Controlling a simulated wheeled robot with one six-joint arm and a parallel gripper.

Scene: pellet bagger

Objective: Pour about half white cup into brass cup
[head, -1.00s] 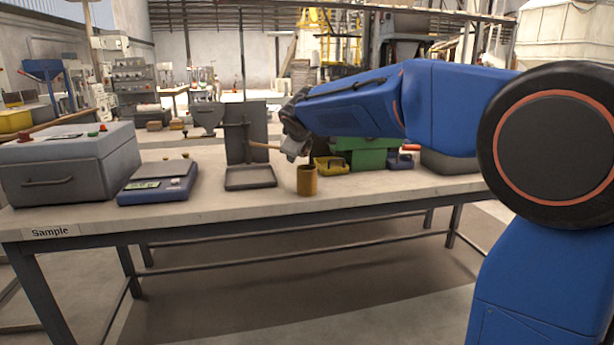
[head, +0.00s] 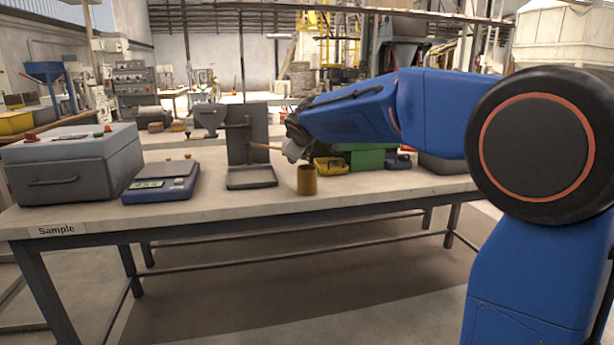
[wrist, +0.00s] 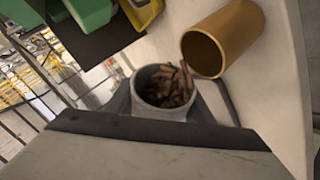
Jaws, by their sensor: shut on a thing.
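The brass cup (head: 307,180) stands upright on the bench in the head view. In the wrist view the brass cup (wrist: 233,38) shows its dark open mouth, and I see no pellets inside. My gripper (head: 294,148) is shut on the white cup (wrist: 160,112), up and slightly left of the brass cup in the head view. The white cup holds brown pellets (wrist: 168,85) heaped near its rim. The two cups look close but apart. In the head view the white cup is small and mostly blends with my gripper, so its tilt is unclear.
A stand with a dark tray (head: 250,180) is left of the brass cup. A blue scale (head: 162,182) and a grey box (head: 70,165) are further left. A yellow bin (head: 331,165) and a green bin (head: 366,159) stand behind to the right. The front bench strip is clear.

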